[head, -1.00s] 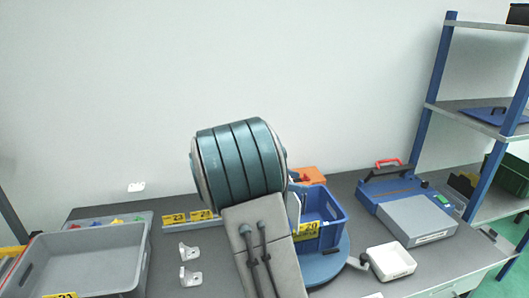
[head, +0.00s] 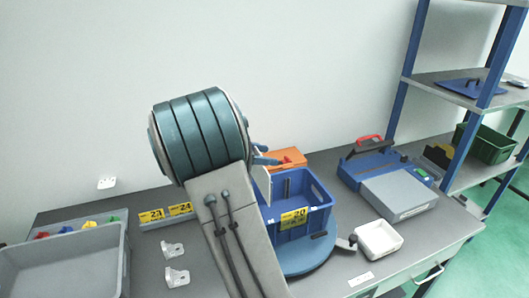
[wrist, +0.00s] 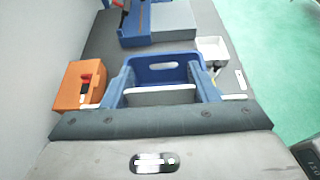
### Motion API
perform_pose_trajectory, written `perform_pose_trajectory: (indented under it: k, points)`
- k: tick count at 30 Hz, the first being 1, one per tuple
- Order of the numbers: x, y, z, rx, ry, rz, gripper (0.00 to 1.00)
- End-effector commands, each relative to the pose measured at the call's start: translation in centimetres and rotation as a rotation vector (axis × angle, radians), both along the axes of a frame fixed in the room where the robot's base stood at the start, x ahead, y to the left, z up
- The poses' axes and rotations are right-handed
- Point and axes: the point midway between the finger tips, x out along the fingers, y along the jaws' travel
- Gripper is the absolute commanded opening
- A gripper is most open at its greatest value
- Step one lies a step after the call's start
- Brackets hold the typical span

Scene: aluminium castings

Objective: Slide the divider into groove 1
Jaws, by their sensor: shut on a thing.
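The divider is a thin pale panel (head: 264,186), held upright by my gripper (head: 265,157) at the left side of the blue bin (head: 318,222). My gripper is shut on its upper part; my arm hides much of the gripper and the panel's near side. In the wrist view the divider (wrist: 160,97) shows as a pale strip in front of the far wall of the blue bin (wrist: 163,74). Its lower edge is hidden, so I cannot tell whether it is in a groove. The groove numbers are not readable. The bin carries a yellow label 20 and stands on a round blue turntable (head: 312,258).
An orange box (head: 288,158) stands close behind the bin. A white tray (head: 379,240) and a blue case with a grey box (head: 400,195) are to the right. A grey crate (head: 65,265) and white brackets (head: 176,276) lie left. A shelf rises at right.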

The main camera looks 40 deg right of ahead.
Motion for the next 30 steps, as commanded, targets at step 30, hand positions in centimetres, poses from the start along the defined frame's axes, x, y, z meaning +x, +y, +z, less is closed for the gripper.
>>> perform_pose_trajectory:
  k: [30]
  points:
    - [-0.1,-0.1,-5.8,-0.001,0.002,-0.001,0.19]
